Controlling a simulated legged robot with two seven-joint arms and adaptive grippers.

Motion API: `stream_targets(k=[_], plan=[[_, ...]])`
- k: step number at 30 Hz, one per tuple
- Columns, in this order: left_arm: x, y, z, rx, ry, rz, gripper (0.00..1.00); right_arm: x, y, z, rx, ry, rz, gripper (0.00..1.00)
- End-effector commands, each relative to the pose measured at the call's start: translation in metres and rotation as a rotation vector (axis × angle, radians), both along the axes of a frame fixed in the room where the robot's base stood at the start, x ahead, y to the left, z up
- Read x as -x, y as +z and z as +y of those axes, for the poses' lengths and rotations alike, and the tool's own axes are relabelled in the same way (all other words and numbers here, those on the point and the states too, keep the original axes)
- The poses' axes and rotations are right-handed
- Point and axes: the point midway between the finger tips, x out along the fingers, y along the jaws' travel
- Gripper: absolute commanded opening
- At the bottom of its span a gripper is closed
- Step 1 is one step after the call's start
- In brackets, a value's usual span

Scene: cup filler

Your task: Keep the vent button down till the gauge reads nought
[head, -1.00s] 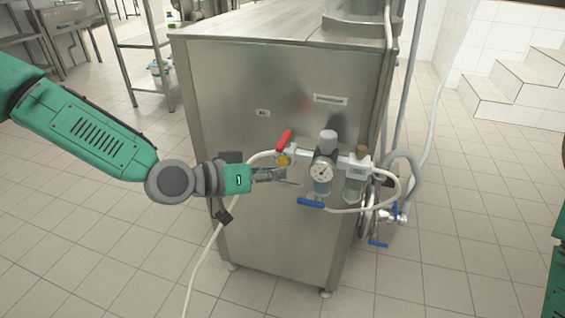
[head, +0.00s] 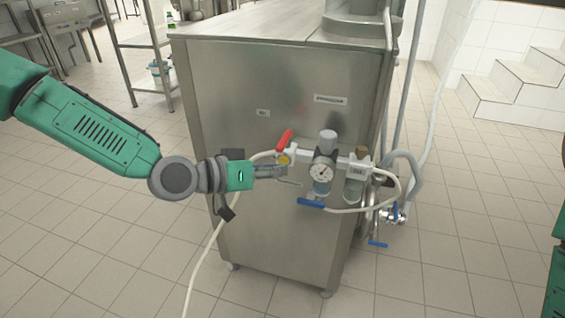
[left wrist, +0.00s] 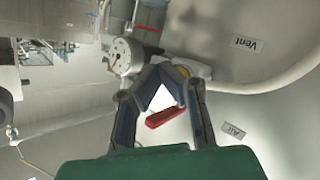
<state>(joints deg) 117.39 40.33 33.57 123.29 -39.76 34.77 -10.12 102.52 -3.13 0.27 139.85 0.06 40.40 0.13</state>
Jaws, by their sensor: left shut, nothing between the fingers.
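A round white gauge (head: 322,172) sits on the air line at the front of the steel machine; it also shows in the left wrist view (left wrist: 125,57). Its numbers are too small to read. A yellow button-like part (head: 283,159) sits below the red lever (head: 284,140); a bit of yellow (left wrist: 184,71) shows beyond my fingers. My left gripper (head: 284,172) is shut and empty, its tips just below the yellow part. I cannot tell whether they touch it. A "Vent" label (left wrist: 244,43) is beside the hose. My right gripper is out of view.
The hose (head: 213,248) hangs left of the fittings to the floor. A blue lever (head: 311,204) sits below the gauge. An "Air" label (left wrist: 233,131) is on the panel.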

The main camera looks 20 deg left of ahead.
Motion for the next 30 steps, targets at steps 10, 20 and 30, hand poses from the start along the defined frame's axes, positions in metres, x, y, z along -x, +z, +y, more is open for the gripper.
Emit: stream_targets(k=[10, 20, 30], plan=[[-0.003, 0.0, 0.0, -0.001, 0.0, -0.001, 0.0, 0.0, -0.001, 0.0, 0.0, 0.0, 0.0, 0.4], [-0.007, 0.0, 0.0, -0.001, 0.0, -0.001, 0.0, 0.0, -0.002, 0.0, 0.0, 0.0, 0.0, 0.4], [-0.011, 0.001, 0.0, 0.0, 0.001, -0.002, 0.0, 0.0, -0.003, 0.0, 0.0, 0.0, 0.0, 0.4]])
